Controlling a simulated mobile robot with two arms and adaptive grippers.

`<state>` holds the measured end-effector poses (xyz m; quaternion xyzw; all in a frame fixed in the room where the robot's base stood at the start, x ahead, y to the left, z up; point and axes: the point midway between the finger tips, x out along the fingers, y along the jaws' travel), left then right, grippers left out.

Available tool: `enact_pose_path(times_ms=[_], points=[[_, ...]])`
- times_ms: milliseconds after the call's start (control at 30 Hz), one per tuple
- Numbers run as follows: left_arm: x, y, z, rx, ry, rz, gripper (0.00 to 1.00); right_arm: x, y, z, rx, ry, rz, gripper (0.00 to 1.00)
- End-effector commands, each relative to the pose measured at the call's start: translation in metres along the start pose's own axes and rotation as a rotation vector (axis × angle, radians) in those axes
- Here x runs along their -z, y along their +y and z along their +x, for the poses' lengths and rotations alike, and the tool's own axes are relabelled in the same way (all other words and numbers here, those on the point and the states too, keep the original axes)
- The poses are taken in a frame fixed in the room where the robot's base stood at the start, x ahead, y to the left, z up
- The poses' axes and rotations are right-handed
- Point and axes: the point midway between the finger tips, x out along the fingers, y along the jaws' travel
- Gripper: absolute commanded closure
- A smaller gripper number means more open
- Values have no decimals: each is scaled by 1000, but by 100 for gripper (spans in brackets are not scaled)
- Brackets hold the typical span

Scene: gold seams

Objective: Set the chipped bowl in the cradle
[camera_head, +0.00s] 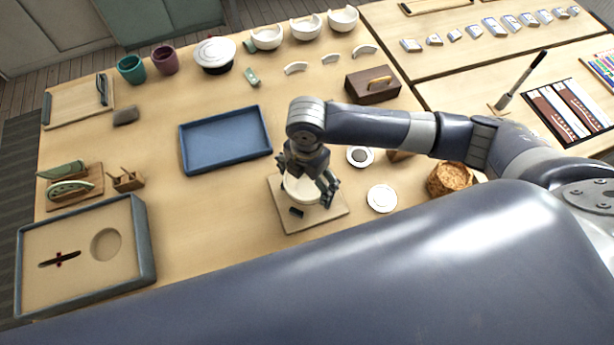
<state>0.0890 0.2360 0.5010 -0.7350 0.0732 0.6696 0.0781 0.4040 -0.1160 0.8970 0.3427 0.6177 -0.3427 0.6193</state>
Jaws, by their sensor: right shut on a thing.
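My right gripper (322,188) points down near the middle of the table, shut on a cream-white bowl (299,193). The gripper hides much of the bowl, including any chip in its rim. The bowl is directly over a square pale wooden board (311,224) with a small dark piece on its front part. This board may be the cradle; any holder under the bowl is hidden. I cannot tell whether the bowl touches it. My left gripper is out of view.
A blue tray (186,156) lies left of the board. White dishes (381,198) and a woven basket (450,179) are to its right. Several white bowls (266,38) stand at the back. A grey-rimmed box (150,240) is front left. My large arm link covers the front.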

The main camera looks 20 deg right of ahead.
Motion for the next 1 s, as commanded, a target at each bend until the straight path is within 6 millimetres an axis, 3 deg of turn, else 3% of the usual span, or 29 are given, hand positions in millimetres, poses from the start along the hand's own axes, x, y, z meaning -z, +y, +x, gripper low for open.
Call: enact_pose_path(times_ms=[1000], points=[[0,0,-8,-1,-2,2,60,0,0,1,-1,1,0,29]])
